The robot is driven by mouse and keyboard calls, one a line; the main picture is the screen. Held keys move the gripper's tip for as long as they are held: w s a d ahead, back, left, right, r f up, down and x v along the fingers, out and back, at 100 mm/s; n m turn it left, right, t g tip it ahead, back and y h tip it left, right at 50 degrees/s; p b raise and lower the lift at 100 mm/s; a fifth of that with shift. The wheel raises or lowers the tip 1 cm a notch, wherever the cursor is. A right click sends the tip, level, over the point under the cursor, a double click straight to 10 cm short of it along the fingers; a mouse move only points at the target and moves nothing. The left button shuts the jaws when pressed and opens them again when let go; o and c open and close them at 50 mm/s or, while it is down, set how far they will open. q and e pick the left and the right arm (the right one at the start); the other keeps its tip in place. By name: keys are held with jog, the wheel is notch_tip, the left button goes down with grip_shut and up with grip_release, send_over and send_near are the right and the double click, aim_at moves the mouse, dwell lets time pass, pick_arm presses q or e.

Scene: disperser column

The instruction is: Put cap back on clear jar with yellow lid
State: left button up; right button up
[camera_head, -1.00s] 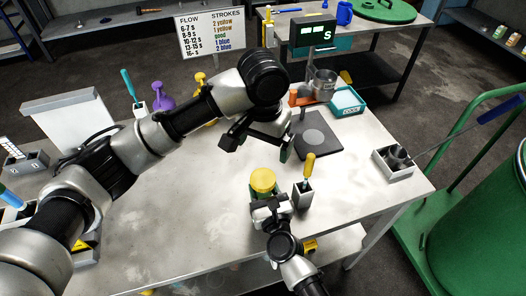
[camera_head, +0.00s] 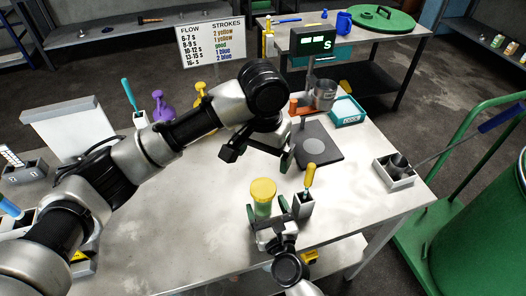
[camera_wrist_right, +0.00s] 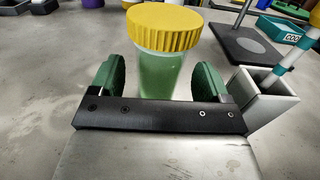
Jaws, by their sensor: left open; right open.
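The clear jar (camera_head: 263,208) stands upright on the table, with pale green contents. My right gripper (camera_head: 268,211) is open at the near side of the jar. In the wrist view its green fingertips (camera_wrist_right: 158,83) are left and right of the jar, with gaps, below the lid. I cannot tell how far they reach around it. My left gripper (camera_head: 258,158) is open and empty, above the table behind the jar.
A small holder (camera_head: 303,205) with a yellow-handled tool (camera_head: 309,176) stands close right of the jar, near my right gripper. A dark stand with a round plate (camera_head: 313,148) is behind. A grey box (camera_head: 394,174) is at the right edge.

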jog(key=b+v, duration=0.1)
jog(key=v, duration=0.5)
jog(key=shift+s+d+f, duration=0.1)
jog(key=shift+s+f, duration=0.05)
jog(key=shift+s, duration=0.2)
jog(key=shift+s+d+b, duration=0.2)
jog(key=shift+s+b, duration=0.1)
jog(key=shift+s, duration=0.3)
